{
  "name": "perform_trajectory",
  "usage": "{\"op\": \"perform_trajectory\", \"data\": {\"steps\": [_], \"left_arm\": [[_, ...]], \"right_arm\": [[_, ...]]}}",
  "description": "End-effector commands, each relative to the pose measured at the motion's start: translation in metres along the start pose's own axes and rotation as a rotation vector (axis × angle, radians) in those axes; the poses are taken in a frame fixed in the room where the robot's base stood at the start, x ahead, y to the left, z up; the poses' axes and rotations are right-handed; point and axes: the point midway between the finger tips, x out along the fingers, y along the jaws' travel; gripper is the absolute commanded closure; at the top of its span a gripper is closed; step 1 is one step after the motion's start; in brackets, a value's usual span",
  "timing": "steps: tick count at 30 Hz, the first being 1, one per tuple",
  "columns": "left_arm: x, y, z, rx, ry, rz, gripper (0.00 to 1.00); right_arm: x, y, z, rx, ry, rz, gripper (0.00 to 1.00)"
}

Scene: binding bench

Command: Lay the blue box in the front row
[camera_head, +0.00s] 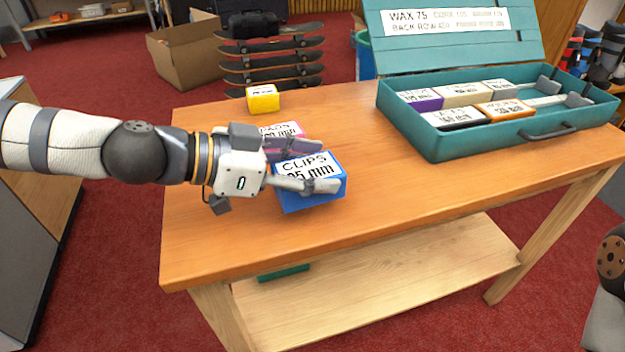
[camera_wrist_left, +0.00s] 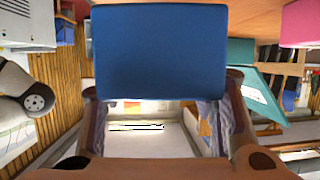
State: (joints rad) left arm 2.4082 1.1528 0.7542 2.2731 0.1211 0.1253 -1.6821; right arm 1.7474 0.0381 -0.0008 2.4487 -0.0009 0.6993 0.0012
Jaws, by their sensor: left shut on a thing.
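The blue box (camera_head: 312,196), with a white label reading "CLIPS", is between the fingers of my left gripper (camera_head: 318,184) at the front left of the bench. The gripper is shut on it. In the left wrist view the blue box (camera_wrist_left: 160,52) fills the upper middle, between the two fingers (camera_wrist_left: 165,112). I cannot tell whether its underside touches the bench. The teal case (camera_head: 440,149) stands open at the back right. Its front row holds a white-labelled box (camera_head: 453,118) and an orange box (camera_head: 506,109), with room to their right. My right gripper is out of view.
A pink box (camera_head: 282,130) stands just behind the blue box, partly hidden by my gripper. A yellow box (camera_head: 263,99) stands farther back. The case's lid (camera_head: 460,47) is raised. The bench top (camera_head: 400,200) is clear between the blue box and the case.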

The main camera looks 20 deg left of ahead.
Motion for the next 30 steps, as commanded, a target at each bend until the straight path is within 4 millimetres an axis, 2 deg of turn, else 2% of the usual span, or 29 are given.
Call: {"op": "perform_trajectory", "data": {"steps": [3, 7, 13, 18, 19, 21, 30], "left_arm": [[0.002, -0.010, 0.013, -0.003, 0.000, -0.003, 0.79], [0.013, -0.009, 0.038, -0.007, -0.004, 0.002, 0.79], [0.011, -0.009, 0.032, 0.003, 0.003, -0.002, 0.79], [0.013, -0.009, 0.037, 0.002, 0.002, -0.002, 0.79], [0.013, -0.009, 0.037, 0.003, 0.002, -0.002, 0.43], [0.013, -0.009, 0.036, 0.003, 0.003, -0.002, 0.27], [0.013, -0.009, 0.036, 0.003, 0.003, -0.002, 0.27]], "right_arm": [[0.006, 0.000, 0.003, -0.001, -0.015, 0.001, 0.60], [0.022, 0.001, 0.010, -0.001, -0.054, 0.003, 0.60], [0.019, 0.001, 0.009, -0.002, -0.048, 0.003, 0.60], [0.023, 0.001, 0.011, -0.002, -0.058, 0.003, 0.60], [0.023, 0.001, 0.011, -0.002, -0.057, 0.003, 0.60], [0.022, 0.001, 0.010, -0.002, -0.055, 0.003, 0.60], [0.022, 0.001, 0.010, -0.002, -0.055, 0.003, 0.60]]}}
